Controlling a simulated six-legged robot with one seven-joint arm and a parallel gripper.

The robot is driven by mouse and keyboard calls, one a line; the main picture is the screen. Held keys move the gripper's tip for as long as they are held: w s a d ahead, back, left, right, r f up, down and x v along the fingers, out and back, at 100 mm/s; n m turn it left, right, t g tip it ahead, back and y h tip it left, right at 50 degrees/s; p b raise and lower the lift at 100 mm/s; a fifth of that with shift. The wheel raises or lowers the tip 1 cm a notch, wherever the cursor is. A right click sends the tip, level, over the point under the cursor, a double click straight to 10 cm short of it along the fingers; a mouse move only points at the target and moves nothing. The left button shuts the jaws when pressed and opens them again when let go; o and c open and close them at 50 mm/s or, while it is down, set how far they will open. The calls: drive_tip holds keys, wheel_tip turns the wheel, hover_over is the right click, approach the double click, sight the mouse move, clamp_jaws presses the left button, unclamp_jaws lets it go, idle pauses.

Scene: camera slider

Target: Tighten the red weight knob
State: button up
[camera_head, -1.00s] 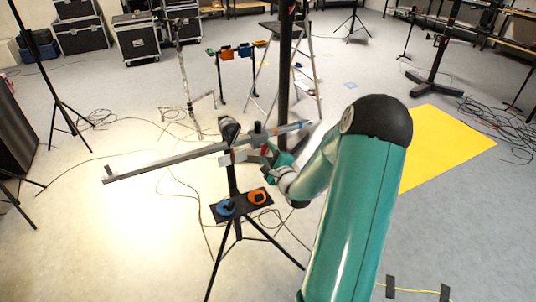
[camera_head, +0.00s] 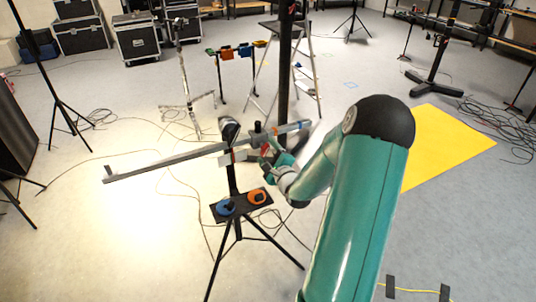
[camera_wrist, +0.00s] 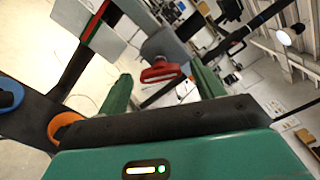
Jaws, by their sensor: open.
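The red weight knob (camera_wrist: 161,74) shows in the wrist view, below a grey block (camera_wrist: 168,48) and ahead of my gripper. My gripper (camera_wrist: 160,92) is open. Its two green fingers stand left and right of the knob with gaps on both sides, and I see no contact. In the head view my gripper (camera_head: 272,164) is beside the slider rail (camera_head: 180,158), at the right part of it. The knob is hard to make out there, being small and close to the gripper.
A black tripod shelf (camera_head: 240,209) below the rail holds a blue ring (camera_head: 225,207) and an orange ring (camera_head: 257,197). A dark upright pole (camera_head: 285,75) stands behind the rail. A stepladder (camera_head: 305,75) is farther back. A yellow mat (camera_head: 440,145) lies on the floor at right.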

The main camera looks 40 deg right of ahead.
drive_tip(key=v, duration=1.3)
drive_tip(key=shift+s+a, duration=0.15)
drive_tip(key=shift+s, duration=0.2)
